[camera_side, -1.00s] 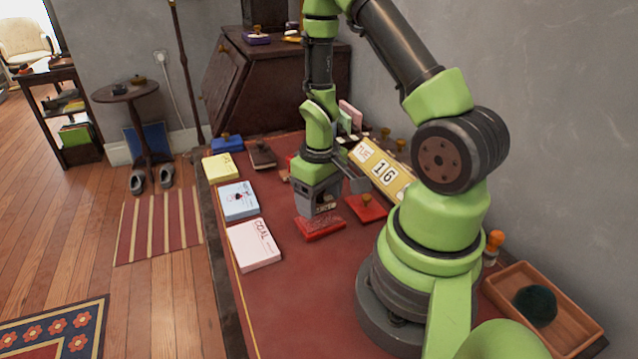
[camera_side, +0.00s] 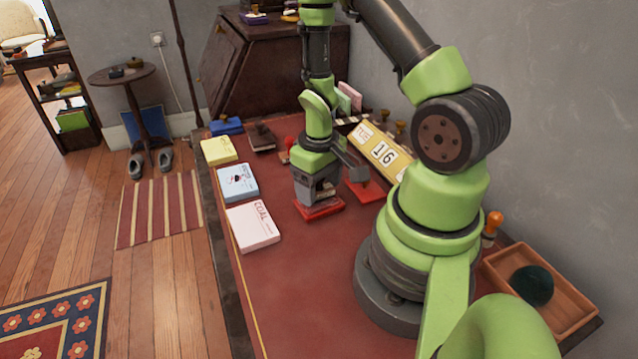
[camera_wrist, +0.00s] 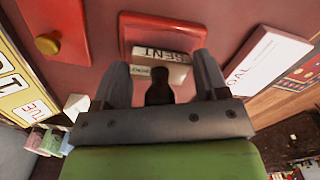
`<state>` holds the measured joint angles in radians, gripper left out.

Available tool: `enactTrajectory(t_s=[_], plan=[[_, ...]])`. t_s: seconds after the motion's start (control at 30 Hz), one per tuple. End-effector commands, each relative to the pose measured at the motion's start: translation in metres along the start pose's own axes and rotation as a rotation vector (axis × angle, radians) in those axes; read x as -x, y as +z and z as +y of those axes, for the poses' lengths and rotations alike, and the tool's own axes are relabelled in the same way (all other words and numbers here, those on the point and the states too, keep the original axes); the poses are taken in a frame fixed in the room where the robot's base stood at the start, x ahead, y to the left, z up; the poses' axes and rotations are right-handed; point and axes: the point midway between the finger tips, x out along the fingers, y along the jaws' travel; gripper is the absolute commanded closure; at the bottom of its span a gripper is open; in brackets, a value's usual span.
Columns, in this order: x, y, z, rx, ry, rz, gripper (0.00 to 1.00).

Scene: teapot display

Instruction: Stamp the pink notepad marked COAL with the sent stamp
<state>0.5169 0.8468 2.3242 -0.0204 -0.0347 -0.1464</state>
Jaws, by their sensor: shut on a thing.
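The pink notepad marked COAL (camera_side: 252,229) lies at the near left of the desk's red top. It also shows at the right in the wrist view (camera_wrist: 266,58). My gripper (camera_side: 316,197) points down over an open red ink pad (camera_side: 322,211), to the right of the notepad. The stamp is over the red ink pad (camera_wrist: 185,27). I cannot tell whether its hidden underside touches the pad.
Blue (camera_side: 238,183) and yellow (camera_side: 219,151) notepads lie behind the COAL one. A red lid (camera_side: 366,191) with a brass knob lies right of the ink pad, near a date calendar (camera_side: 381,152). The desk between notepad and ink pad is clear.

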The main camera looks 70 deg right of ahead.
Motion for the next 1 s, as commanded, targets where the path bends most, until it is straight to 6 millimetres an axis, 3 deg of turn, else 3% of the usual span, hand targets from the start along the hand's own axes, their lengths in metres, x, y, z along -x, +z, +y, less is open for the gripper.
enactTrajectory(t_s=[1.0], plan=[[-0.0099, -0.0004, 0.0000, 0.000, 0.000, 0.001, 0.48]])
